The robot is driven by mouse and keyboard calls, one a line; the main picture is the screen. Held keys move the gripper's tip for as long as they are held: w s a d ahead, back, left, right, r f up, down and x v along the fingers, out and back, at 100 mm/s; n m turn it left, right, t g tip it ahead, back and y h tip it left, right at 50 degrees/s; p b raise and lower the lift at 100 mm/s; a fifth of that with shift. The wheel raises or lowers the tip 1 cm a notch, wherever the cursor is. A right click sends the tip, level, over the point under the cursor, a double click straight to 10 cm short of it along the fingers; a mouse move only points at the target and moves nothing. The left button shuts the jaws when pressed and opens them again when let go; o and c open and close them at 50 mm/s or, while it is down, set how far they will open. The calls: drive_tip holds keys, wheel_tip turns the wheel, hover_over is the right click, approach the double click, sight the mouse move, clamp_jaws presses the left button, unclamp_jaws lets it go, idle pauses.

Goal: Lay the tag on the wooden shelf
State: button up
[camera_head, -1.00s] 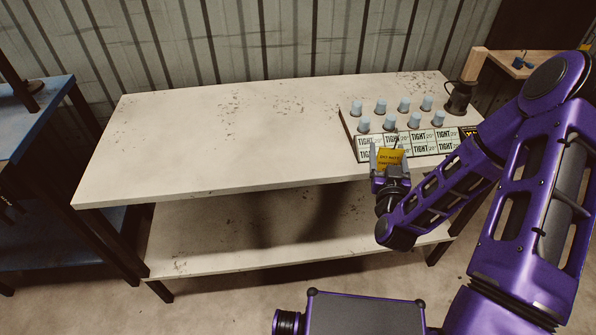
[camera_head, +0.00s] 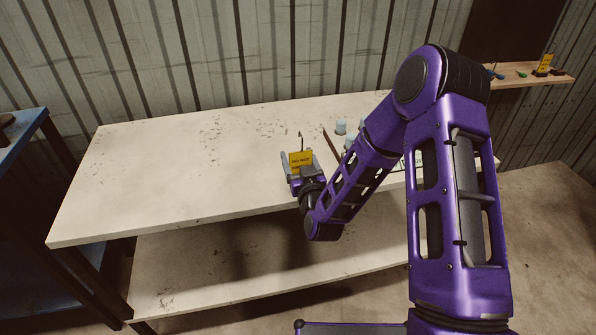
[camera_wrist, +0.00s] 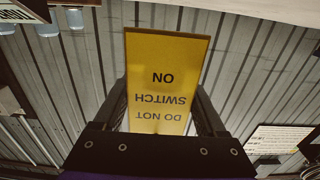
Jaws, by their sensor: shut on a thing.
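The yellow tag (camera_head: 300,158) is upright between the fingers of my gripper (camera_head: 299,172), above the front part of the white workbench. In the wrist view the tag (camera_wrist: 165,85) reads "DO NOT SWITCH ON", upside down, and both dark fingers press its sides. The wooden shelf (camera_head: 520,83) is on the wall at the far right of the head view, well away from my gripper. Small blue, green and black things lie on it, with a yellow piece standing near its right end.
The white workbench (camera_head: 170,170) has a lower deck (camera_head: 200,262) and a largely clear left side. Pale blue cylinders (camera_head: 341,126) stand on a board, partly hidden behind my arm. A blue table (camera_head: 22,142) is at the left. The floor at right is clear.

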sight(298, 169)
drive_tip(key=shift+f, duration=1.9)
drive_tip(key=shift+f+b, duration=0.2)
drive_tip(key=shift+b, duration=0.25)
drive_tip(key=o, duration=1.1)
drive_tip(key=shift+o, duration=0.2)
drive_tip(key=shift+r, duration=0.1)
